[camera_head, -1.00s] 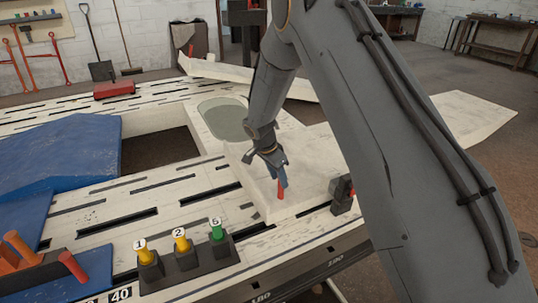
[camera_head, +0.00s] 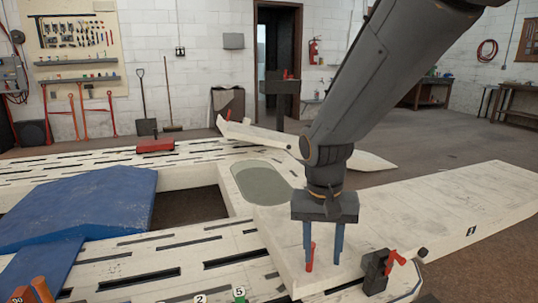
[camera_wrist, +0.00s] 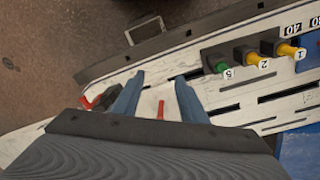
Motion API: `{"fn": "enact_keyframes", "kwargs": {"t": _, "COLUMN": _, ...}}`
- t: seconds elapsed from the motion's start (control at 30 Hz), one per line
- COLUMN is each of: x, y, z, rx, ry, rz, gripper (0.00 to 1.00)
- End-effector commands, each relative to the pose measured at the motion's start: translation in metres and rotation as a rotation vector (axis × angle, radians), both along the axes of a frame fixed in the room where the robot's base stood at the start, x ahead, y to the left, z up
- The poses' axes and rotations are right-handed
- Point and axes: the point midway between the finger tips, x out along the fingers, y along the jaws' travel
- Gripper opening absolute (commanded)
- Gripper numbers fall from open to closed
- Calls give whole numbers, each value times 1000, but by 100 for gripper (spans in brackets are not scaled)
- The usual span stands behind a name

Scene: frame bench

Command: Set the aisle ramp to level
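A long white ramp panel (camera_head: 465,195) extends from the bench's right side; another white panel (camera_head: 265,137) lies tilted behind the bench. I cannot tell by a label which is the aisle ramp. My gripper (camera_head: 323,262) points down over the white bench plate, open, its two blue fingers apart. A short red lever (camera_head: 310,257) stands by the left finger; in the wrist view the red lever (camera_wrist: 160,108) shows between the open fingers (camera_wrist: 158,90). A black block with a red handle (camera_head: 390,264) is right of my gripper. It also shows left in the wrist view (camera_wrist: 98,100).
Numbered yellow and green handles (camera_wrist: 250,58) stand along the bench edge. Blue pads (camera_head: 85,205) lie at left, beside a rectangular opening (camera_head: 188,208). A red box (camera_head: 155,145) rests on the far rail. Floor is open at the far right.

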Motion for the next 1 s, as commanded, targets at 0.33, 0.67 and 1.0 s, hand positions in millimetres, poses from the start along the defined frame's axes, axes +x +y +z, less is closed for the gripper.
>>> {"fn": "enact_keyframes", "kwargs": {"t": 0.33, "x": -89, "y": 3, "z": 20, "rx": 70, "ry": 33, "rz": 260, "gripper": 39}}
{"fn": "enact_keyframes", "kwargs": {"t": 0.67, "x": -138, "y": 4, "z": 24, "rx": 117, "ry": 45, "rz": 410, "gripper": 39}}
{"fn": "enact_keyframes", "kwargs": {"t": 1.0, "x": -134, "y": -15, "z": 46, "rx": 101, "ry": 49, "rz": 350, "gripper": 39}}
